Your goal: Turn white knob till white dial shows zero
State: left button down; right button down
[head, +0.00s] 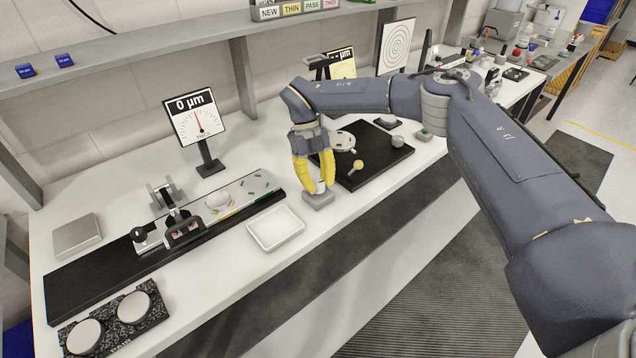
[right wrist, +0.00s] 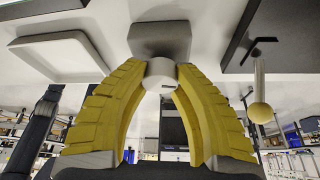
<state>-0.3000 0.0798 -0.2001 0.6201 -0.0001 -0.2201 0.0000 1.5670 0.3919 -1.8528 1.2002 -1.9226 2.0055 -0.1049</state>
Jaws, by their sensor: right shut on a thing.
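The white dial (head: 195,117) stands on a dark post at the back of the table. It reads "0 µm", and its red needle points nearly straight up, leaning slightly left. The white knob (right wrist: 160,74) is a short cylinder on a grey block; it also shows in the head view (head: 320,187). My right gripper (head: 313,185) points down with its yellow fingers shut on the knob, one on each side. The grey block (right wrist: 160,38) sits on the white table. My left gripper is not in view.
A white tray (head: 275,228) lies just left of the grey block. A black board (head: 368,160) with a yellow-topped knob (head: 357,165) is close on the right. A yellow dial (head: 342,65) stands behind my right arm, partly hidden. A long black rail fixture (head: 90,277) lies further left.

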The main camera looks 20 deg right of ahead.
jog(key=shift+s+f+n+h, duration=0.1)
jog(key=shift+s+n+h, duration=0.15)
jog(key=shift+n, duration=0.65)
jog(key=c, duration=0.9)
grip_release()
jog(key=shift+w, duration=0.1)
jog(key=shift+c, duration=0.2)
jog(key=shift+w, duration=0.1)
jog(key=v, duration=1.2)
jog(key=shift+a, duration=0.1)
